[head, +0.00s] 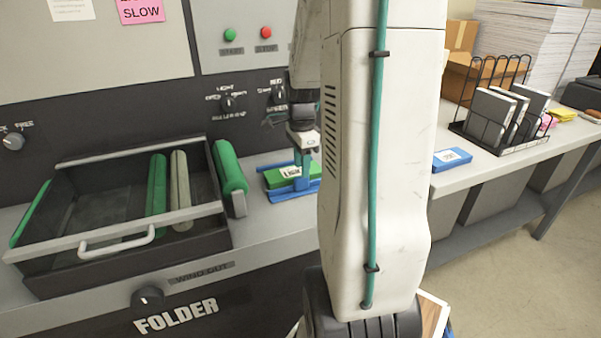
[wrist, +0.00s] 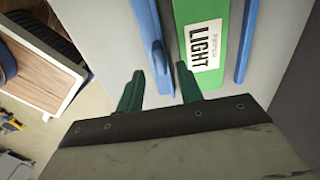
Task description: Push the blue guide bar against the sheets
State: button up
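A green stack of sheets with a white "LIGHT" label (head: 290,172) lies on the grey machine ledge; it also shows in the wrist view (wrist: 206,45). A blue guide bar (wrist: 146,25) with a raised tab lies left of the sheets in the wrist view, with a narrow gap between them. A second blue bar (wrist: 245,42) runs along the other side. My gripper (head: 303,168) is over the stack in the head view. In the wrist view my gripper (wrist: 159,84) is open, its dark green fingers apart and empty, with the tab just ahead between them.
An open black tray (head: 110,195) with rollers stands left of the sheets, with a green roller (head: 229,166) beside it. A side table (head: 480,165) at right holds a wire rack (head: 498,95) and a small blue box (head: 452,159). My arm blocks the middle.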

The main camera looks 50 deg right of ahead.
aim_at(295, 175)
jog(key=shift+f, duration=1.6)
grip_shut()
jog(key=w+d, duration=0.1)
jog(key=w, duration=0.1)
jog(key=w+d, duration=0.1)
jog(key=w, duration=0.1)
jog(key=shift+d, duration=0.2)
jog(key=shift+w+d+r, duration=0.1)
jog(key=shift+w, duration=0.1)
grip_release()
jog(key=shift+w, duration=0.1)
